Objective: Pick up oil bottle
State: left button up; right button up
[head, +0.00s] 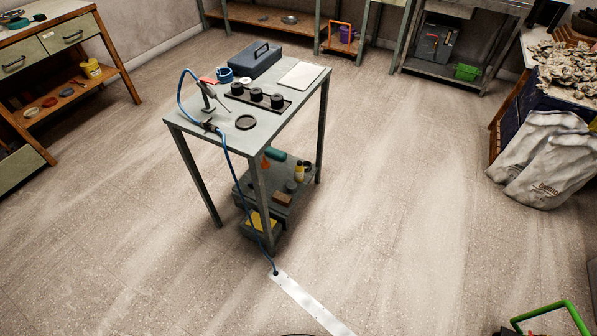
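A small yellow bottle (299,174) with a dark top stands on the lower shelf of the grey metal table; it may be the oil bottle, but its label is too small to read. A yellow container (91,69) sits on the shelf of the wooden workbench at the left, and I cannot tell what it holds. Neither of my grippers is in view.
The grey table (285,122) carries a blue toolbox (252,61), a tray of dark cylinders and a blue cable running to a metal floor strip (309,303). White sacks (545,165) stand at the right. A green-framed object (548,311) is at bottom right. Floor around the table is largely clear.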

aim_at(300, 169)
jog(key=z, duration=1.4)
jog(key=i, duration=3.3)
jog(key=u, duration=2.2)
